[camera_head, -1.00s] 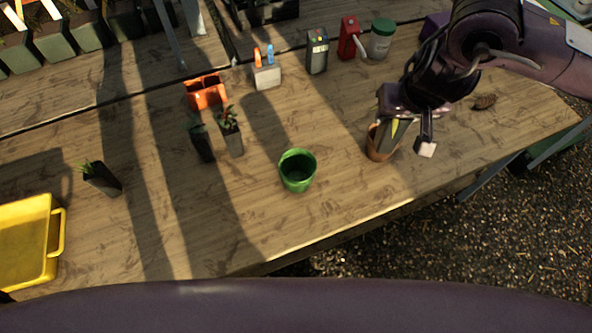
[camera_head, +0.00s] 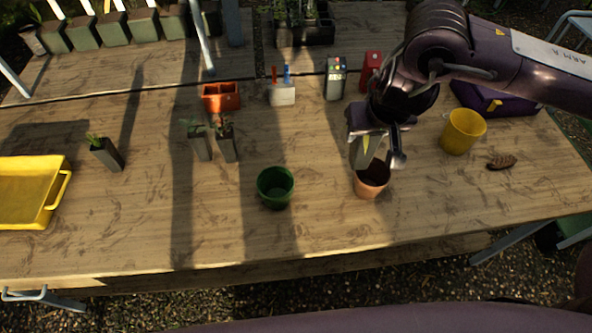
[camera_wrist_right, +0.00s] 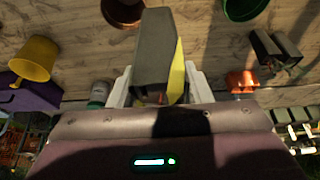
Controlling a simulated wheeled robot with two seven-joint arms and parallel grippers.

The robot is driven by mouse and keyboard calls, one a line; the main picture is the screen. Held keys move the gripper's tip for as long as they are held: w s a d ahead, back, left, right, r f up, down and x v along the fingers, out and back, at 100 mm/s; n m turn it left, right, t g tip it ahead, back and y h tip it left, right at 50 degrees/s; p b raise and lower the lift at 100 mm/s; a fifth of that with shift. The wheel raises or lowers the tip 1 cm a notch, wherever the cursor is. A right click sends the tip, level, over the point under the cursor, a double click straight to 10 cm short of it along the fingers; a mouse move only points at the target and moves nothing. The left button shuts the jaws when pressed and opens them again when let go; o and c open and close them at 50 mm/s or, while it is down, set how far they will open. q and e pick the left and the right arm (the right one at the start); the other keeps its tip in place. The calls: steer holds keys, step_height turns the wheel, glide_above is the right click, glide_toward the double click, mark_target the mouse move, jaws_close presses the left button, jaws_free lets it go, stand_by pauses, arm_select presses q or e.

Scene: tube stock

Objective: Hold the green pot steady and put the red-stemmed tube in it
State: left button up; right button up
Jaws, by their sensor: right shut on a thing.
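The green pot (camera_head: 275,190) stands upright and empty-looking on the bench, left of my right gripper; its edge shows in the right wrist view (camera_wrist_right: 243,8). My right gripper (camera_head: 378,138) is shut on a grey tube (camera_wrist_right: 153,50) with a yellow strip on one side. It holds this tube over the terracotta pot (camera_head: 370,185); I cannot tell whether the tube's end is inside the rim. Two dark tubes with plants stand behind the green pot, the left one (camera_head: 201,146) greener, the right one (camera_head: 228,148) with a reddish-brown plant. My left gripper is out of view.
An orange double pot (camera_head: 221,97) stands behind the two tubes. Another planted tube (camera_head: 106,154) and a yellow tray (camera_head: 30,200) are at left.

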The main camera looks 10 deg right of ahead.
steer(key=shift+s+d+f, duration=0.1)
steer(key=shift+f, duration=0.05)
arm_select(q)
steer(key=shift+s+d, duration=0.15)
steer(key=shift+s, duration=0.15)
arm_select(e)
steer(key=w+a+f+n+g+y, duration=0.1)
steer(key=a+f+n+g, duration=0.1)
steer(key=a+n, duration=0.4)
steer(key=w+a+f+n+g+y, duration=0.1)
steer(key=a+n, duration=0.5)
steer(key=n, duration=0.6)
steer(key=w+a+f+n+g+y, duration=0.1)
steer(key=w+a+f+n+g, duration=0.1)
steer(key=a+n, duration=0.5)
steer(key=shift+w+f+n+g, duration=0.35)
steer(key=shift+f+n+g, duration=0.35)
steer(key=shift+n+g, duration=0.45)
steer(key=shift+d, duration=0.1)
